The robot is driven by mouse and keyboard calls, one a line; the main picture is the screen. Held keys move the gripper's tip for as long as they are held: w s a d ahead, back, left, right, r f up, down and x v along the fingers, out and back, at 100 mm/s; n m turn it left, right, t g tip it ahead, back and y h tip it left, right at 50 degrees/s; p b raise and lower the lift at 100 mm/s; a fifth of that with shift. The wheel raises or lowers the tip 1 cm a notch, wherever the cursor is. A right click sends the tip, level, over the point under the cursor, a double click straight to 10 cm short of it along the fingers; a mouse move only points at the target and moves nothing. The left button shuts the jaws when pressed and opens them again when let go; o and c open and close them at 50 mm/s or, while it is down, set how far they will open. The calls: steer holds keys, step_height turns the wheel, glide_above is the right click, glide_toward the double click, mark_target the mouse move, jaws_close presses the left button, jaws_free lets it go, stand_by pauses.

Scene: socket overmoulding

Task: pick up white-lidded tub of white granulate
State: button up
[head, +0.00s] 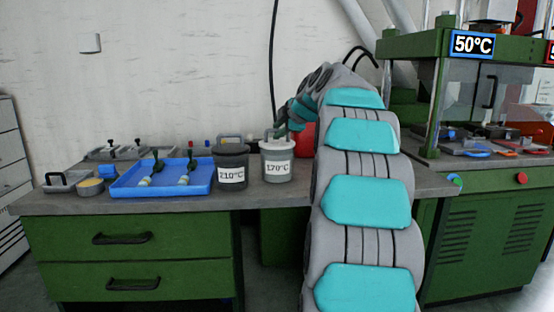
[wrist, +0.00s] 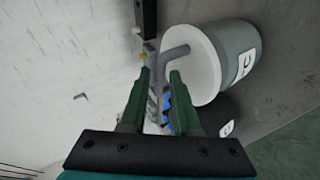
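The white-lidded tub (head: 278,165) stands upright on the bench, grey-white with a 170°C label. In the wrist view its round white lid (wrist: 192,75) and pale body (wrist: 236,50) lie just beyond the fingers, at upper right. A bent grey lid handle (wrist: 173,52) reaches down from the lid into the gap between the fingertips. My gripper (wrist: 159,78) is open, with its green fingers on either side of the handle and visible space between them. In the head view my gripper (head: 281,130) is at the top of the tub. The tub's contents are hidden.
A dark tub (head: 231,170) labelled 210°C stands close to the left. A blue tray (head: 130,187) with small tools lies further left. A red object (head: 305,140) is behind my arm. A green press (head: 436,100) stands at the right.

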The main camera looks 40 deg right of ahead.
jaws_close()
stand_by(1.3)
